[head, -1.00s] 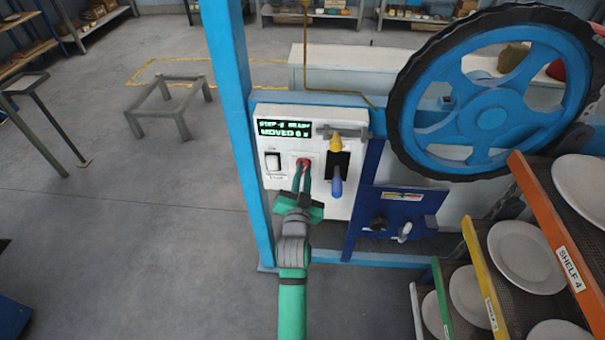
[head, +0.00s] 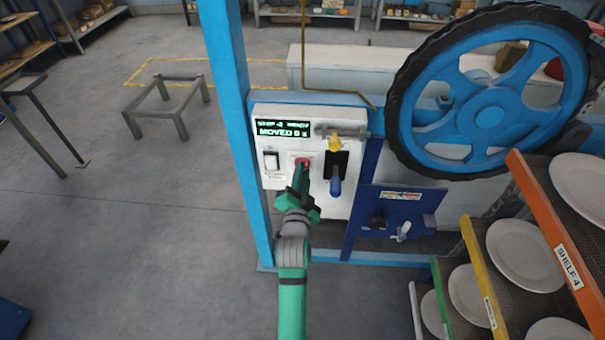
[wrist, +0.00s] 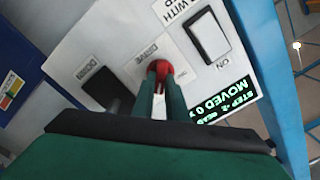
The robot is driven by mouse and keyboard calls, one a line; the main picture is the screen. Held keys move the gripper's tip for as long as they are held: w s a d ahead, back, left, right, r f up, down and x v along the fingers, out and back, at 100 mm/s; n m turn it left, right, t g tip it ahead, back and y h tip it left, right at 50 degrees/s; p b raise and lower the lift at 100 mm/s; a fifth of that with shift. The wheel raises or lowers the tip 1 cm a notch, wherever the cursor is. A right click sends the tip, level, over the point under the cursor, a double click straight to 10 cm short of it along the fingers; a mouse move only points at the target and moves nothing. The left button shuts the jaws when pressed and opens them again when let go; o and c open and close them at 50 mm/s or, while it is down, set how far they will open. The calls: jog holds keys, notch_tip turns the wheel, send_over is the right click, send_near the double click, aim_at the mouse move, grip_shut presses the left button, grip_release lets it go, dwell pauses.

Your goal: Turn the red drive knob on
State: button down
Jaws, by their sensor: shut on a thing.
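The red drive knob (head: 302,161) is on the white control panel (head: 272,205), between a black-and-white switch and a lever slot. My green gripper (head: 301,178) reaches it from below, and its fingers are shut on the knob. In the wrist view the red knob (wrist: 160,68) shows between and above the two fingertips (wrist: 161,84). The fingers hide part of the knob, and I cannot tell its exact setting.
A rocker switch (head: 271,161) is left of the knob. A blue-handled lever (head: 336,185) and yellow piece (head: 334,143) are right. A display (head: 283,129) reads "MOVED 0". A blue post (head: 235,130) stands left; plate shelves (head: 545,220) and a large wheel (head: 490,90) are right.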

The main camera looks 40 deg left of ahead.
jog(key=shift+d, duration=0.1)
jog(key=c, duration=1.8)
grip_release()
jog(key=shift+o, duration=0.2)
jog(key=v, duration=1)
jog(key=shift+s+d, duration=0.2)
jog(key=shift+s, duration=0.05)
jog(key=shift+s+a, duration=0.1)
jog(key=shift+s, duration=0.05)
